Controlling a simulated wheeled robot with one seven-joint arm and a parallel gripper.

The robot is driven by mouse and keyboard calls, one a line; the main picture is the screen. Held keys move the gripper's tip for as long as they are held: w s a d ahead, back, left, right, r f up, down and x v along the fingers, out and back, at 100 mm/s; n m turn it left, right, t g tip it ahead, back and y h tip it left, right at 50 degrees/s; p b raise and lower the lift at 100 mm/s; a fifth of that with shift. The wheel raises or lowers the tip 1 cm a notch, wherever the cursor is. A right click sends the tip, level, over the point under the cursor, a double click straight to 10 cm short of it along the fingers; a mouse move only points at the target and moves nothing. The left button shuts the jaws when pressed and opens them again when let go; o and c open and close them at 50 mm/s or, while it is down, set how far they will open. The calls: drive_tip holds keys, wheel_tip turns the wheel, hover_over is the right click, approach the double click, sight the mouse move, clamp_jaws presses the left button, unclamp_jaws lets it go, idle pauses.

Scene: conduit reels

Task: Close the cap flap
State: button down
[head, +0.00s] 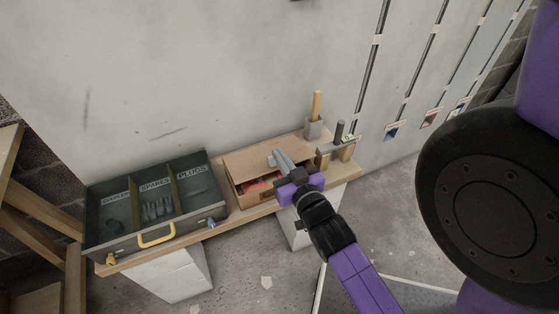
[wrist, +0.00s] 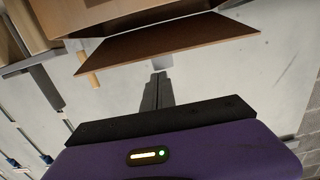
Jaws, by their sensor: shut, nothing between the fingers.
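The cap flap seems to be the brown panel (head: 243,163) standing open along the back of a small cardboard box (head: 262,197). Red contents show inside the box. In the wrist view the brown flap (wrist: 165,45) spans the upper middle, with the box (wrist: 130,12) beyond it. My gripper (head: 278,157) is shut and empty, above the box in the head view. Its fingertips (wrist: 158,78) lie close to the flap's edge in the wrist view. I cannot tell whether they touch it. My gripper hides part of the box's right side.
A dark sorting case (head: 222,211) with three labelled compartments and a yellow handle stands left of the box on a wooden bench (head: 237,219). A cup with a wooden handle (head: 316,106) and a wooden stand (head: 347,154) are at the right. The wall rises close behind.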

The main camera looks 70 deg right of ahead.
drive_tip(key=shift+s+a+f+t+h+b, duration=0.35)
drive_tip(key=shift+f+b, duration=0.5)
drive_tip(key=shift+b, duration=0.65)
drive_tip(key=shift+s+a+f+t+h+b, duration=0.25)
drive_tip(key=shift+f+h+b, duration=0.5)
drive_tip(key=shift+b, duration=0.75)
drive_tip(key=shift+s+a+f+t+h+b, duration=0.15)
drive_tip(key=shift+f+t+h+b, duration=0.2)
drive_tip(key=shift+f+b, duration=0.9)
drive_tip(key=shift+b, duration=0.3)
drive_tip(key=shift+r, duration=0.15)
